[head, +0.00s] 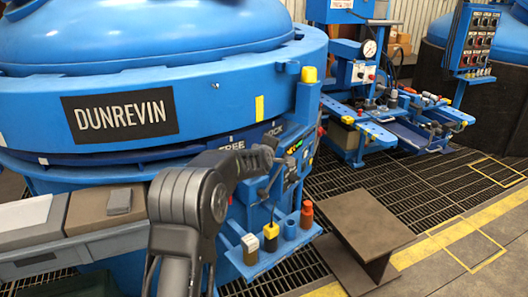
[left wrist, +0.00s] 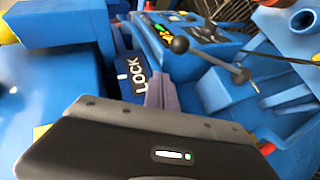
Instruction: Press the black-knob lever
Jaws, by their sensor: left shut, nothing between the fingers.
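The black-knob lever (left wrist: 180,45) shows in the left wrist view as a round black ball on a thin metal rod. The rod runs right and down to a pivot on the blue housing. My left gripper (left wrist: 160,84) is shut and empty, its fingertips below and left of the knob in the picture and apart from it. I cannot clearly pick out the knob there.
The blue furnace body carries a DUNREVIN plate (head: 119,115). A small blue shelf (head: 248,270) below the panel holds a yellow-topped black item (head: 271,237) and an orange-red bottle (head: 307,214). A brown step (head: 366,222) stands on the grating at right.

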